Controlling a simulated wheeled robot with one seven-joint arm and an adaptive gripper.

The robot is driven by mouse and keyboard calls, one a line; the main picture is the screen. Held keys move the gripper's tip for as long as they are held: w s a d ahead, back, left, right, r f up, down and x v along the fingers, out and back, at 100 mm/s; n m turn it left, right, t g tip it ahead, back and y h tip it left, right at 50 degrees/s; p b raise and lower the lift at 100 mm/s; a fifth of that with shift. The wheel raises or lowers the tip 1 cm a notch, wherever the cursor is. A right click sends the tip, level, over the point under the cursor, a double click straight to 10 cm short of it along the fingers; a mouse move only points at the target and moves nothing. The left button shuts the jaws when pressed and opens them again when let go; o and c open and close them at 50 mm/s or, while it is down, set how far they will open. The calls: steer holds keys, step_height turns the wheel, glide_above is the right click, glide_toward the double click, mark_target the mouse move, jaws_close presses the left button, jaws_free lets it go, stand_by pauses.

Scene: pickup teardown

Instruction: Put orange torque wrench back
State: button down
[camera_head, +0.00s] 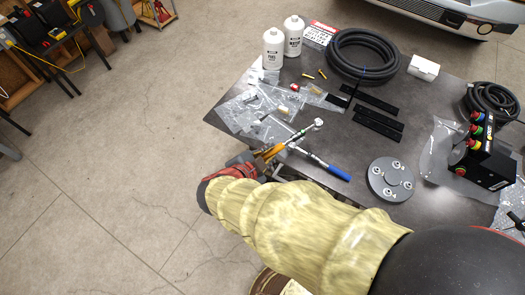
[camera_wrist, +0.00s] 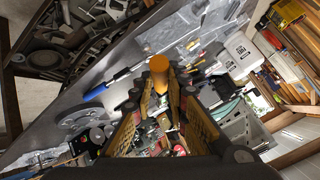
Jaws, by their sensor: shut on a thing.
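The orange torque wrench has an orange handle (camera_head: 270,152) and a silver shaft ending in a round head at upper right. My gripper (camera_head: 262,157) is shut on its handle at the table's left front edge. In the wrist view, the orange handle end (camera_wrist: 158,64) points toward the camera between the yellow-padded fingers of my gripper (camera_wrist: 160,98). A second wrench with a blue handle (camera_head: 339,173) lies on the grey table (camera_head: 345,195), just right of my gripper. It also shows in the wrist view (camera_wrist: 94,91). My sleeved arm hides the table's near edge.
Plastic bags (camera_head: 262,108) and small parts lie behind the gripper. Two white bottles (camera_head: 273,50), a black hose coil (camera_head: 363,54), black strips (camera_head: 378,123), a round metal flange (camera_head: 391,180) and a button box (camera_head: 486,158) are on the table. Open floor lies left.

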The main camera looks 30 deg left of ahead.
steer(key=w+a+f+b, duration=0.3)
steer(key=w+a+f, duration=0.1)
steer(key=f, duration=0.5)
steer(key=shift+a+f+b, duration=0.35)
steer(key=shift+a+f, duration=0.05)
steer(key=shift+a, duration=0.15)
steer(key=c, duration=1.7)
jaws_free()
steer(key=shift+w, duration=0.1)
steer(key=shift+c, duration=0.2)
